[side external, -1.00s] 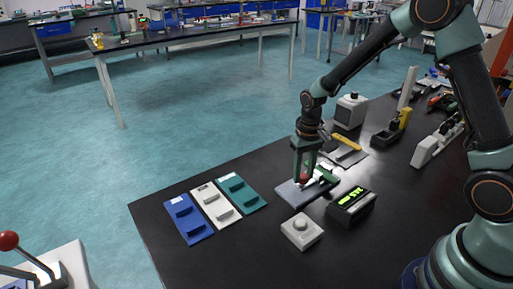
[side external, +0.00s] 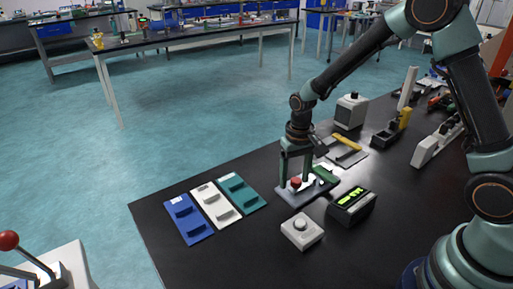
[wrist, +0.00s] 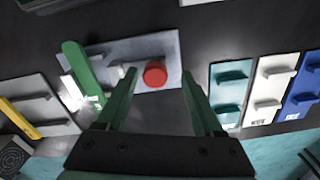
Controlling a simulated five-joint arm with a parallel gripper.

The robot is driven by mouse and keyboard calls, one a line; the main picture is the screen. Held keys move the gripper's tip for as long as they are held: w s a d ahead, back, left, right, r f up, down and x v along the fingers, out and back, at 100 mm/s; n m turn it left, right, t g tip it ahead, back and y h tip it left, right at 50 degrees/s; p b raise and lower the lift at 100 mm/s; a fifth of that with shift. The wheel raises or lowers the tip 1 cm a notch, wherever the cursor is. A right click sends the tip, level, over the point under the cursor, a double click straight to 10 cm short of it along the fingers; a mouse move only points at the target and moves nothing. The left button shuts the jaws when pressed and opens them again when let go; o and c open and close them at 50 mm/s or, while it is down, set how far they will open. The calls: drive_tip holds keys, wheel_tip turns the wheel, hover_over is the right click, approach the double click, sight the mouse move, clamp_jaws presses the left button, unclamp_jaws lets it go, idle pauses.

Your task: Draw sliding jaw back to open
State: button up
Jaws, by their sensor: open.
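A small fixture sits on a grey plate (side external: 290,196) (wrist: 172,46) on the black bench. It has a red round knob (wrist: 155,74) on a light shaft and a green upright part (wrist: 84,70) with white pieces at one end. The red knob also shows in the side view (side external: 295,183). My gripper (side external: 297,182) (wrist: 158,80) is open, fingers pointing down, one on each side of the knob. In the wrist view dark gaps show between knob and fingers. Which part is the sliding jaw is not certain from the pictures.
Blue (side external: 187,220), white (side external: 216,205) and teal (side external: 242,194) panels lie left of the fixture. A display box (side external: 352,207) with green characters and a white button box (side external: 301,231) stand close in front. A yellow-handled tool (side external: 346,149) lies behind.

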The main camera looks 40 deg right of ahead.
sight(294, 180)
wheel_tip(294, 180, up, 12)
idle(0.6)
drive_tip(key=s+d+r+n+t, duration=0.1)
drive_tip(key=s+r+n+t, duration=0.2)
drive_tip(key=s+r, duration=0.6)
drive_tip(key=s+t, duration=0.2)
drive_tip(key=s, duration=0.1)
drive_tip(key=shift+s+d+t, duration=0.3)
drive_tip(key=shift+d, duration=0.1)
